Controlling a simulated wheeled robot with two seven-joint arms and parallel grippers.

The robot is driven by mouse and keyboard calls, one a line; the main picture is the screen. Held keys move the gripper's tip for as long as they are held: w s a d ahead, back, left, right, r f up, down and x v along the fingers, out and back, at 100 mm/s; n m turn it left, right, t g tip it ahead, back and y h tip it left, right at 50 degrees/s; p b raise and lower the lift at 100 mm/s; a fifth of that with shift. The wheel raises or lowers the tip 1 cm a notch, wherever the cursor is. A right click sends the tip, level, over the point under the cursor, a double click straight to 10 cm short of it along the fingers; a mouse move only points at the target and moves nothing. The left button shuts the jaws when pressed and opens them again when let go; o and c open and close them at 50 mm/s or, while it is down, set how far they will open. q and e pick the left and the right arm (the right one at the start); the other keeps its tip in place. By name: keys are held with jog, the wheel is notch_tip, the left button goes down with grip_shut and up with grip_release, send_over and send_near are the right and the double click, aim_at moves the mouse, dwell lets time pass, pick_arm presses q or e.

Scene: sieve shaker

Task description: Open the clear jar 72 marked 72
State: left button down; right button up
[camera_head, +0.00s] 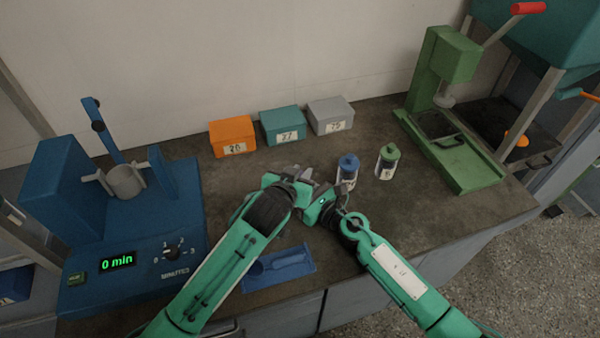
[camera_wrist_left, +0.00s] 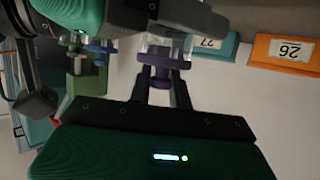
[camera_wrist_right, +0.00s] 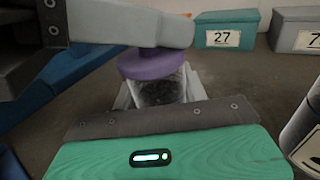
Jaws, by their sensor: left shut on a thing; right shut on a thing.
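A clear jar (camera_wrist_right: 160,90) with a purple lid (camera_wrist_right: 150,64) and dark contents stands out in the right wrist view. In the left wrist view the purple lid (camera_wrist_left: 165,58) shows between the dark fingers, with the clear body (camera_wrist_left: 165,43) beyond it; that view is upside down. My left gripper (camera_head: 309,182) is shut on the lid. My right gripper (camera_head: 318,198) is shut on the jar's body, its fingers on either side. The two grippers meet at the jar and hide it in the head view. No number on it is readable.
A blue-lidded jar (camera_head: 347,168) and a green-lidded jar (camera_head: 387,162) stand just right of my grippers. Orange (camera_head: 232,136), teal (camera_head: 283,125) and grey (camera_head: 330,115) boxes line the back. A blue shaker (camera_head: 60,215) is left, a green press (camera_head: 455,150) right, a blue scoop tray (camera_head: 300,277) in front.

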dwell(0.4)
pick_arm(q)
jog(key=shift+r, duration=1.05)
jog(key=shift+r, duration=2.05)
pick_arm(e)
jog(key=o, duration=1.5)
